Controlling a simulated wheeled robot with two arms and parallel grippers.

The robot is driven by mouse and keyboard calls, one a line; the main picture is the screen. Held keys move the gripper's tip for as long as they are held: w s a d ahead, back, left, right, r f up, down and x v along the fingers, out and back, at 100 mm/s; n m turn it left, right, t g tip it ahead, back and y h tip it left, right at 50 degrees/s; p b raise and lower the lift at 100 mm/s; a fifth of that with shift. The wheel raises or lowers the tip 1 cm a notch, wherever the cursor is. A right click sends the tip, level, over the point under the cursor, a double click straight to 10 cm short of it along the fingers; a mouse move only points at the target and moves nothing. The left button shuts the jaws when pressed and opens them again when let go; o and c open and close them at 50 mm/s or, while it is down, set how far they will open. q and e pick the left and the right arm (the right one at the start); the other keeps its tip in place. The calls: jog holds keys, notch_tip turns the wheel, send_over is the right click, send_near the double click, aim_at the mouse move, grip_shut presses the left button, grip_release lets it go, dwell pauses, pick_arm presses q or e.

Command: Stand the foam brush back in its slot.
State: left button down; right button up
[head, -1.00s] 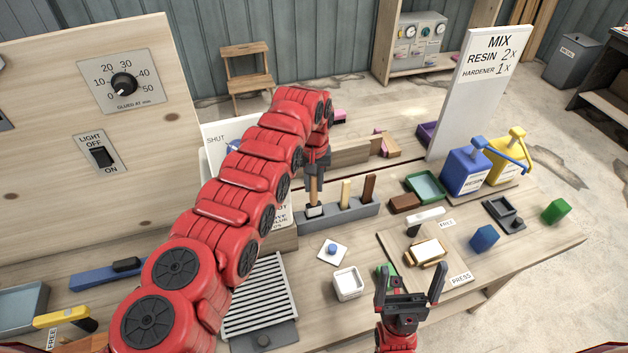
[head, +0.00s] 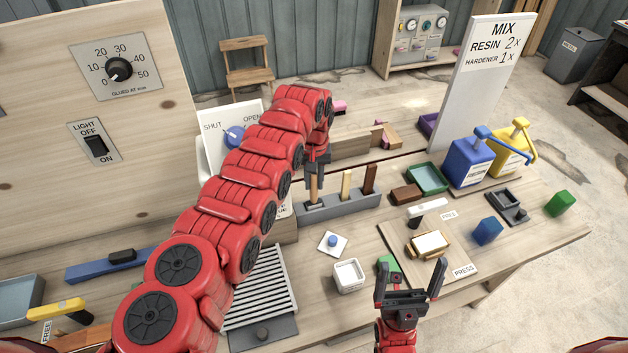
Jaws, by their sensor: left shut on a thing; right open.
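The foam brush (head: 314,188) has a pale wooden handle and stands about upright at the left end of the grey slotted rack (head: 342,207). Its lower end meets the rack's left slot, and the foam head looks mostly hidden there; I cannot tell how deep it sits. My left gripper (head: 315,178) is shut on the upper handle. A light wooden tool (head: 346,184) and a dark brown one (head: 369,179) stand in the rack's other slots. My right gripper (head: 410,277) is open and empty above the front of the bench.
My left arm hides much of the bench's middle left. A white cup (head: 348,275), a blue-knobbed white plate (head: 332,242) and a board (head: 452,251) holding a tan-framed block lie in front of the rack. Blue (head: 468,162) and yellow (head: 508,152) pump containers stand right.

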pick_arm(q)
jog(key=shift+f+b, duration=1.2)
jog(key=shift+f, duration=0.3)
jog(key=shift+c, duration=0.2)
grip_release()
jog(key=shift+r+p, duration=0.9)
jog(key=shift+r, duration=0.3)
notch_tip(320, 180, up, 4)
jog(key=shift+r+p, duration=0.1)
jog(key=shift+p, duration=0.55)
jog(key=shift+r, duration=1.3)
